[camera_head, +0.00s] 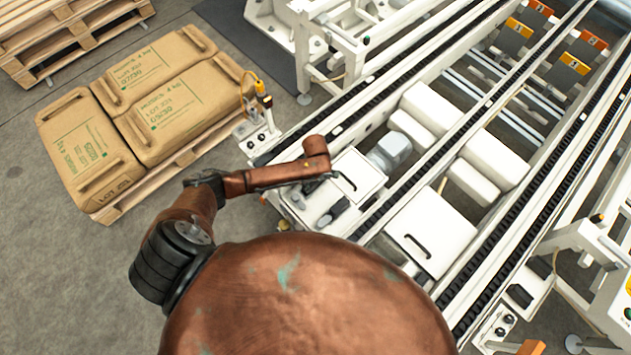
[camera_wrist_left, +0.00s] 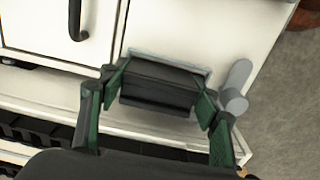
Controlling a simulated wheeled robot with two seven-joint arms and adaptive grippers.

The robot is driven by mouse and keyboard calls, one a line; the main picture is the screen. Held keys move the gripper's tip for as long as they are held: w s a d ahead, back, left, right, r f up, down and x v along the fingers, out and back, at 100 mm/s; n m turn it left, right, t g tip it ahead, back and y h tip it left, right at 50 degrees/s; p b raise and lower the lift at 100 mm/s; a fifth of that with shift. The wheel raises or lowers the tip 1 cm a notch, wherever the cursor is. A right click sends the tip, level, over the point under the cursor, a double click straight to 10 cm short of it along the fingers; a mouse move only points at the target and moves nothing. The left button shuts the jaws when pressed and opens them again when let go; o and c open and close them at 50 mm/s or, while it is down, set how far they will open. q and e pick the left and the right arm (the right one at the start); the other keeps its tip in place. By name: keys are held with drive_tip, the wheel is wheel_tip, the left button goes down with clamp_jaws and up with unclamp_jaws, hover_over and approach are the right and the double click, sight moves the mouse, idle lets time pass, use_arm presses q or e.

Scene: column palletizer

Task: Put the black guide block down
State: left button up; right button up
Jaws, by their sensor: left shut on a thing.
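The black guide block (camera_wrist_left: 155,88) sits between the fingers of my left gripper (camera_wrist_left: 160,97) in the left wrist view. The fingers are closed on its two ends. The block is over a white panel (camera_wrist_left: 185,30), close against a thin grey outline on it; I cannot tell if it touches the panel. In the head view my left gripper (camera_head: 325,180) is at the end of the copper arm, low over the white panel, and is mostly hidden. I cannot make out the block there. My right gripper is not in view.
A black handle (camera_wrist_left: 78,20) is on the neighbouring panel. The conveyor's dark chain (camera_head: 430,160) runs beside. Brown sacks (camera_head: 150,95) lie on a pallet at the left, with open floor around.

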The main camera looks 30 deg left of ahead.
use_arm(q)
drive_tip(key=o, duration=1.1)
drive_tip(key=shift+f, duration=0.1)
drive_tip(key=shift+o, duration=0.6)
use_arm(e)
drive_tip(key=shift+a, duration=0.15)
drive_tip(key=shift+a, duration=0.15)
use_arm(q)
wheel_tip(320, 180, up, 11)
drive_tip(key=p, duration=0.4)
drive_tip(key=shift+r, duration=0.65)
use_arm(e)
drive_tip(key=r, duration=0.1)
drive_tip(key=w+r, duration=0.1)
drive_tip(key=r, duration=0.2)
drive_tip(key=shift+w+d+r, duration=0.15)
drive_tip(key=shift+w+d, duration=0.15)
